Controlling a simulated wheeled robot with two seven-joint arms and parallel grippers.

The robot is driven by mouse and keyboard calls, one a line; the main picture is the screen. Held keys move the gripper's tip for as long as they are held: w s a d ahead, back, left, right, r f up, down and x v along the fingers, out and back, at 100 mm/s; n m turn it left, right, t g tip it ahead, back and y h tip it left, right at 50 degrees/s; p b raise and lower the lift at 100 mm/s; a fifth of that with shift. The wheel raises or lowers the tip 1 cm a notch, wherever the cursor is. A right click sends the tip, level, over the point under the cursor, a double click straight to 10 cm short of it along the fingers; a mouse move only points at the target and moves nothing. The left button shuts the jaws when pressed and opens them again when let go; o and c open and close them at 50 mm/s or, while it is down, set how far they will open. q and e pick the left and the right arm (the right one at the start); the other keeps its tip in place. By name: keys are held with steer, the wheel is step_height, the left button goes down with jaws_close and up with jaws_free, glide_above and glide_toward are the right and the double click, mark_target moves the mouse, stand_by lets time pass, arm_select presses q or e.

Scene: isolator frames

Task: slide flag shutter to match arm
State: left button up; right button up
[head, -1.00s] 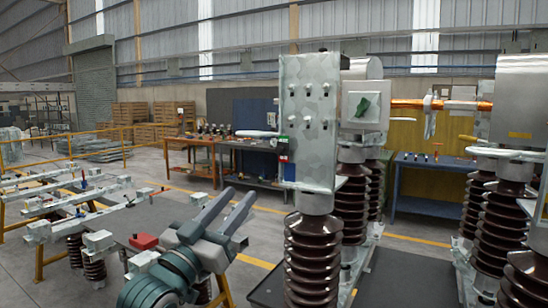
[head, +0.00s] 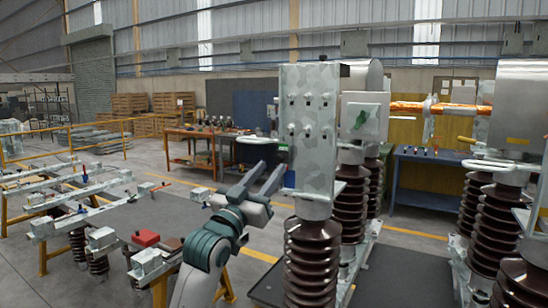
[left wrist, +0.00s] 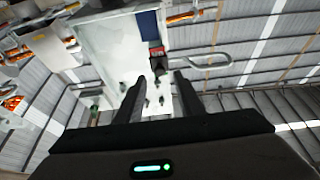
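My left gripper (head: 271,172) is raised at the left side of a tall galvanised box (head: 307,128). Its two fingers are apart with nothing between them, and they point toward the box. In the left wrist view the open fingers (left wrist: 161,78) stand before the pale box face (left wrist: 115,55). A small red piece (left wrist: 156,51) in a dark frame lies just beyond the fingertips, below a blue panel (left wrist: 150,25). It may be the flag shutter; I cannot tell surely. The isolator's orange-wrapped horizontal arm (head: 405,106) shows at right in the head view. My right gripper is not in view.
A pale bar handle (head: 256,140) sticks out left of the box, near my fingers; it also shows in the left wrist view (left wrist: 205,63). Brown ribbed insulators (head: 313,255) stand below the box. A frame with a red block (head: 146,238) is at lower left.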

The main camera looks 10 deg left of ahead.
mark_target(278, 159)
arm_select(q)
steer(key=shift+p+x, duration=0.5)
steer(key=shift+x, duration=1.25)
